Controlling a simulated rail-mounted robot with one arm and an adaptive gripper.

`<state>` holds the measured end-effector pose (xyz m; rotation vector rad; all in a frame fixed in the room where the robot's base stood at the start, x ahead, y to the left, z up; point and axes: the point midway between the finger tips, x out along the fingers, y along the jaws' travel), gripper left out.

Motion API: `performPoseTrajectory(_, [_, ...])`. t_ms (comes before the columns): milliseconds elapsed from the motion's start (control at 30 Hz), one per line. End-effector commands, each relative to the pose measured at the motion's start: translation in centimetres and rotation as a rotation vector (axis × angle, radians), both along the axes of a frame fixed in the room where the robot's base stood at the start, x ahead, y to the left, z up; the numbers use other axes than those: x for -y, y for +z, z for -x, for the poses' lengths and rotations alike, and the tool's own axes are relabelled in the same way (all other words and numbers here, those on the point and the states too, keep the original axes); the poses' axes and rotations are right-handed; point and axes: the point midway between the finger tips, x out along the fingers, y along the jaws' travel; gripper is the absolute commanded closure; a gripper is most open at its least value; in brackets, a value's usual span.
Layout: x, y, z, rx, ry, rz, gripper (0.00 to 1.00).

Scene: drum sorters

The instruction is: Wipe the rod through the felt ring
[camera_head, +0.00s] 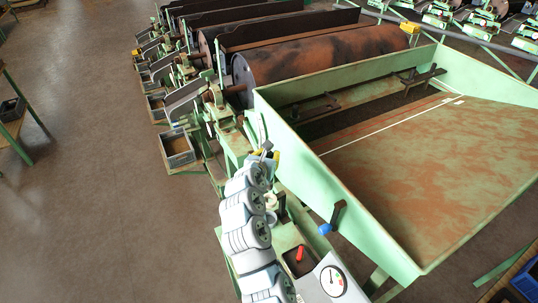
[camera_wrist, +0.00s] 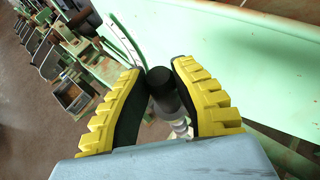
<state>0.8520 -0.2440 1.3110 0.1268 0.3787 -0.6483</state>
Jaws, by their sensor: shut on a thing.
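My gripper (camera_wrist: 159,72) has yellow ribbed fingers with dark inner pads, shut on a rod (camera_wrist: 162,84). The rod shows a dark round end between the fingertips, with grey, stepped metal below it towards the palm. In the head view my gripper (camera_head: 266,154) is beside the left wall of the green trough, above the green frame. The rod is too small there to make out clearly. I cannot pick out the felt ring in either view.
A green trough (camera_head: 352,185) with a rust-stained floor lies to the right. A rusty drum (camera_head: 318,54) is behind it. A gauge (camera_head: 332,281) and red lever (camera_head: 299,254) are near the front.

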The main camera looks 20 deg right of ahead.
Motion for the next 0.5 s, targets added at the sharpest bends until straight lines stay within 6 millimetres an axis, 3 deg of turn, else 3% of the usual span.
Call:
performPoseTrajectory(200, [-0.1, 0.5, 0.0, 0.001, 0.002, 0.003, 1.00])
performPoseTrajectory(500, [-0.1, -2.3, 0.0, 0.001, 0.000, 0.002, 1.00])
